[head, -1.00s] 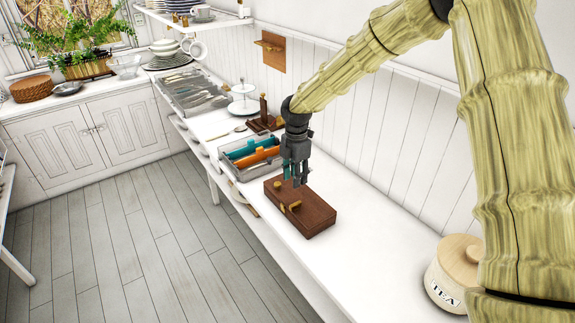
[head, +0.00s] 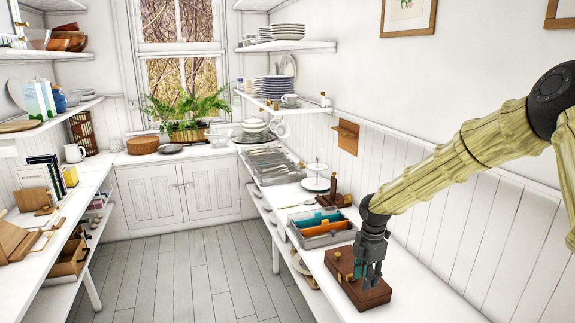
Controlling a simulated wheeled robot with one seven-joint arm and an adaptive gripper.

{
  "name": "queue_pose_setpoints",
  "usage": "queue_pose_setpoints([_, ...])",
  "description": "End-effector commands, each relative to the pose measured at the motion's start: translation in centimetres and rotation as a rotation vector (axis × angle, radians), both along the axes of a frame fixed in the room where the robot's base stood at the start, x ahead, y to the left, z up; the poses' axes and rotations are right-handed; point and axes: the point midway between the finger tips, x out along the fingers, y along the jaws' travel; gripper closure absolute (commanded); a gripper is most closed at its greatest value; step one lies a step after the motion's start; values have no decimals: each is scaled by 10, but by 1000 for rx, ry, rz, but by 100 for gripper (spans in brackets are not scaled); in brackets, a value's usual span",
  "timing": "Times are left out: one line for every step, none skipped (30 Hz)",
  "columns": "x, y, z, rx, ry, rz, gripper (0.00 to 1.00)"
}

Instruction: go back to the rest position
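My gripper (head: 367,277) points down at the end of my arm, over the right-hand counter. Its two dark fingers with teal parts look apart, with nothing seen between them. The fingertips are just above or in front of a dark brown wooden box (head: 345,283) with brass-coloured fittings. I cannot tell whether they touch it. The gripper hides part of the box's top.
Behind the box stand a grey tray (head: 326,240) with teal and orange compartments, a wooden stand (head: 334,199) and a white tiered stand (head: 316,183). A wall shelf (head: 285,105) holds crockery. The floor (head: 190,280) between the counters is clear.

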Motion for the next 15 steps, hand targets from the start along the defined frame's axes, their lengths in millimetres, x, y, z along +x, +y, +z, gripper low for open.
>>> queue_pose_setpoints([0,1,1,0,-1,1,66])
queue_pose_setpoints([-2,3,-5,3,3,-5,66])
queue_pose_setpoints([-5,7,-11,10,6,-17,66])
queue_pose_setpoints([-7,9,-16,14,7,-27,66])
queue_pose_setpoints([-9,12,-20,18,10,-35,66])
queue_pose_setpoints([-12,17,-26,24,11,-45,66])
queue_pose_setpoints([-14,20,-31,28,14,-55,66])
queue_pose_setpoints([-17,23,-36,32,16,-66,66])
queue_pose_setpoints([-20,26,-42,39,19,-80,66])
queue_pose_setpoints([-23,28,-48,43,22,-94,66])
queue_pose_setpoints([-27,30,-54,49,25,-109,66])
queue_pose_setpoints([-32,33,-61,55,28,-129,66])
queue_pose_setpoints([-35,35,-66,61,31,-144,66])
queue_pose_setpoints([-40,37,-73,67,34,-162,66])
queue_pose_setpoints([-46,39,-81,75,39,-187,66])
